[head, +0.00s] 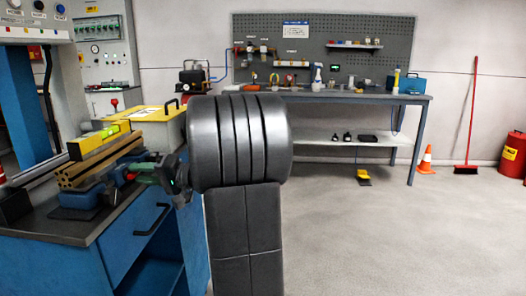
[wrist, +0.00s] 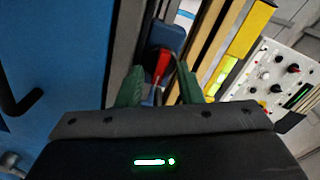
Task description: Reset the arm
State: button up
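My gripper (head: 142,172) is at the left in the head view, low beside the blue workbench's top edge. In the wrist view its two green fingers (wrist: 160,88) stand apart, with a clear gap between them. A red handle (wrist: 162,66) on a blue clamp or vise (wrist: 166,36) shows in that gap. I cannot tell how far beyond the fingertips the handle lies, and no grip on it shows. My own dark arm covers the middle of the head view.
A control panel (head: 100,55) stands behind. A back bench (head: 345,97), an orange cone (head: 426,160) and a red broom (head: 468,135) are farther off.

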jog(key=n+b, duration=0.1)
jog(key=n, duration=0.3)
jog(key=shift+b, duration=0.3)
jog(key=n, duration=0.3)
jog(key=shift+r+b, duration=0.1)
jog(key=shift+b, duration=0.25)
jog(key=n, duration=0.4)
jog(key=shift+s+r, duration=0.1)
jog(key=shift+s, duration=0.05)
jog(key=shift+n+p, duration=0.3)
jog(key=shift+n, duration=0.8)
